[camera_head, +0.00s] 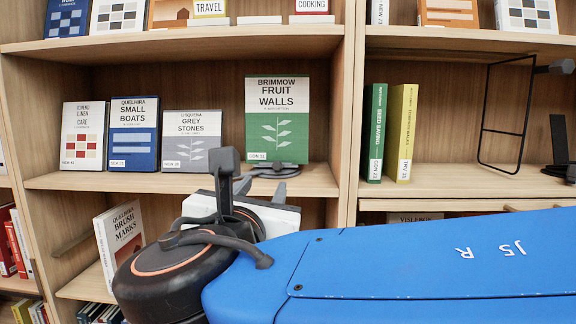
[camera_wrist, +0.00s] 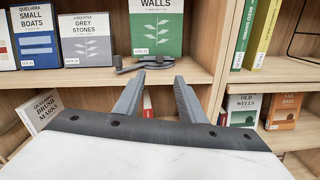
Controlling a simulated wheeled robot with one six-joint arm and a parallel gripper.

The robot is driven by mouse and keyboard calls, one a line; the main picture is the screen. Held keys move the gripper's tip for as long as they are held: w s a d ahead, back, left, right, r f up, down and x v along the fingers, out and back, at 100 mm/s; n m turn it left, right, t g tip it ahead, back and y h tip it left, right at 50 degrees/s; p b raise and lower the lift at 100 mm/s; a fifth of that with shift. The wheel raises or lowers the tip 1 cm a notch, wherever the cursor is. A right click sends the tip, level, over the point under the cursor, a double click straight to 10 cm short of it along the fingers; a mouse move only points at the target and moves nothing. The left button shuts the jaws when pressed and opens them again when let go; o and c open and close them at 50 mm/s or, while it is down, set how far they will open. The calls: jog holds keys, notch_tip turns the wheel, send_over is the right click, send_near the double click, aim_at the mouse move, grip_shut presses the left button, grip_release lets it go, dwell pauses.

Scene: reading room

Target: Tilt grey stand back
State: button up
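A grey stand (camera_head: 275,170) sits low on the middle shelf by the lower right of the green-and-white Fruit Walls book (camera_head: 277,115). In the wrist view the stand (camera_wrist: 146,63) shows as a low dark grey piece with arms reaching toward the shelf's front edge, just below the book (camera_wrist: 155,25). My gripper (camera_head: 262,187) is in front of that shelf, below the stand. In the wrist view its two grey fingers (camera_wrist: 159,80) are apart with a gap between them and nothing held. The fingertips appear short of the stand; I cannot tell the exact distance.
Small Boats (camera_head: 134,134) and Grey Stones (camera_head: 192,140) stand to the left on the same shelf (camera_head: 120,183). A wooden upright (camera_head: 345,100) is to the right, with Seed Saving (camera_head: 375,132) beyond it. A black wire frame (camera_head: 508,115) stands further right.

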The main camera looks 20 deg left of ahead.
aim_at(276, 167)
jog(key=w+a, duration=0.1)
jog(key=w, duration=0.4)
jog(key=w+a, duration=0.1)
jog(key=w, duration=0.5)
jog(key=w+a, duration=0.1)
jog(key=w, duration=0.5)
jog(key=shift+a, duration=0.15)
